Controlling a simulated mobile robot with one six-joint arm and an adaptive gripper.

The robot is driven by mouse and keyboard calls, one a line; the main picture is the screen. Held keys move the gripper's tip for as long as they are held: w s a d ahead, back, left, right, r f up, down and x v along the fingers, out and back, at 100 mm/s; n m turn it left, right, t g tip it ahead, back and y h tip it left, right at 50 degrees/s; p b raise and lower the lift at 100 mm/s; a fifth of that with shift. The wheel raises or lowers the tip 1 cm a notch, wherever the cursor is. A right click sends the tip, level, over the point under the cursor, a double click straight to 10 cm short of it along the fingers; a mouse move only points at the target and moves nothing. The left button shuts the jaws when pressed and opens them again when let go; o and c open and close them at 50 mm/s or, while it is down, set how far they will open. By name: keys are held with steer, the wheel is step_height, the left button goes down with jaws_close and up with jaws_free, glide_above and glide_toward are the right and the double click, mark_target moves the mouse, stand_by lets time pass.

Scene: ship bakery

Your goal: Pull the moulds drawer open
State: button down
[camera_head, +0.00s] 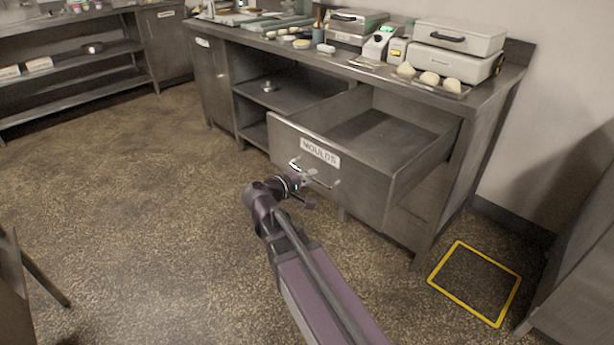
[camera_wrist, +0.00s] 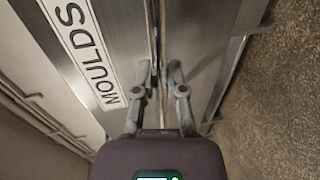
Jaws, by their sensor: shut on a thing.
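The moulds drawer (camera_head: 290,150) stands far out of the steel counter, and its inside looks empty. A white label reading MOULDS (camera_head: 320,153) is on its front; the label also shows in the wrist view (camera_wrist: 82,48). A bar handle (camera_head: 328,184) runs across the front below the label. My gripper (camera_head: 304,178) is at the handle, near its left part. In the wrist view my gripper's fingers (camera_wrist: 161,74) are closed around the handle (camera_wrist: 155,28). The exact contact is partly hidden by the fingers.
Open shelves (camera_head: 285,92) lie left of the drawer. A yellow floor square (camera_head: 476,284) is at right. The speckled floor (camera_head: 130,200) at left is clear.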

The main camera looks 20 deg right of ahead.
steer(key=c, duration=0.7)
jaws_free()
steer(key=shift+d, duration=0.2)
